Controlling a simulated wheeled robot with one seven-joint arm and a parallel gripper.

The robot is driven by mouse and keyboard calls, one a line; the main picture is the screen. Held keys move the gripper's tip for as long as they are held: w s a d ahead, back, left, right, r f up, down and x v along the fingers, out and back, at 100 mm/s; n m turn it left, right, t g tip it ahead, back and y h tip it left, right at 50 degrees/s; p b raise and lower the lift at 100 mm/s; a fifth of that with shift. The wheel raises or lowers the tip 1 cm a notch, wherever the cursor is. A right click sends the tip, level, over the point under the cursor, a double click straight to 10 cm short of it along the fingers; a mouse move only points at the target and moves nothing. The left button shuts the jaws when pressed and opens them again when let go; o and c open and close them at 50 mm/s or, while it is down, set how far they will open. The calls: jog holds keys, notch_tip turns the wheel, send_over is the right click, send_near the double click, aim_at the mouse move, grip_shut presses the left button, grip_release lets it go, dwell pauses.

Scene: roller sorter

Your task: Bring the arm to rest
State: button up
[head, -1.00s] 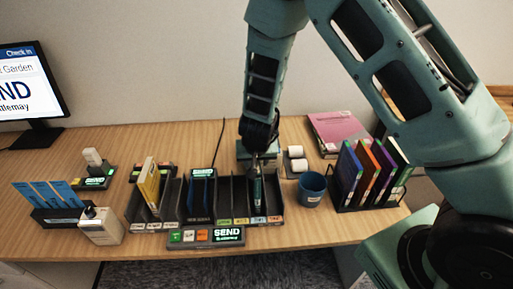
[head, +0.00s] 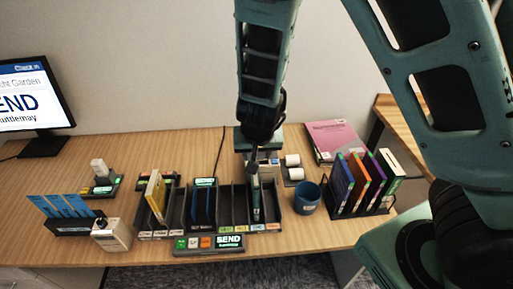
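My arm reaches down from the top right over the desk. My gripper (head: 254,165) hangs above the right part of the black sorter, pointing down. It is small and partly hidden by the wrist, so I cannot tell whether its fingers are open or shut. The black sorter (head: 233,205) has several slots. A yellow book (head: 156,195) leans in a left slot, and dark blue items (head: 203,205) stand in a middle slot. A dark greenish item (head: 256,200) shows in a right slot below my gripper; I cannot tell whether they touch.
A control panel reading SEND (head: 229,241) lies before the sorter. A blue cup (head: 307,198) and a rack of coloured books (head: 358,208) stand to the right. A pink book (head: 334,139) lies behind. Blue cards (head: 66,205), a white box (head: 112,236) and a monitor (head: 32,95) are left.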

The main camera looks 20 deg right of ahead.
dwell(0.5)
jog(key=s+a+r+n+g+y+b, duration=0.1)
jog(key=s+a+n+g+y+b, duration=0.3)
jog(key=s+a, duration=0.6)
jog(key=s+d+r+n+h+b, duration=0.1)
jog(key=s+d+n+b, duration=0.1)
jog(key=s, duration=0.5)
jog(key=s+d+r+n+h+b, duration=0.1)
jog(key=s+r+n+b, duration=0.1)
jog(key=s+n, duration=0.3)
jog(key=shift+s+d+b, duration=0.35)
jog(key=shift+s+b, duration=0.45)
jog(key=shift+s, duration=0.1)
